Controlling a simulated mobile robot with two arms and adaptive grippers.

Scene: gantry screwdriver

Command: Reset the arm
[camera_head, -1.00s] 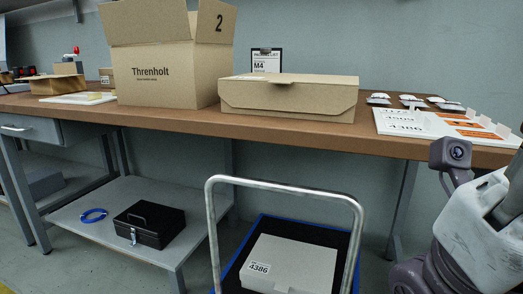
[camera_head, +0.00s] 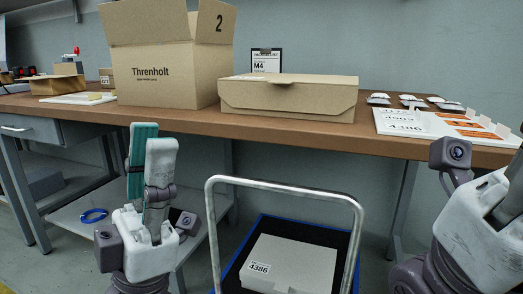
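My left gripper (camera_head: 152,145) stands in front of the bench at the left, fingers pointing up. One finger shows its teal ribbed pad and the other shows its white back, so it looks open, with nothing seen between the fingers. It is apart from the bench and hides part of the lower shelf.
The bench (camera_head: 300,130) holds an open Threnholt carton (camera_head: 152,75), a flat closed carton (camera_head: 290,98) and label sheets (camera_head: 405,122). A blue ring (camera_head: 94,215) lies on the shelf.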

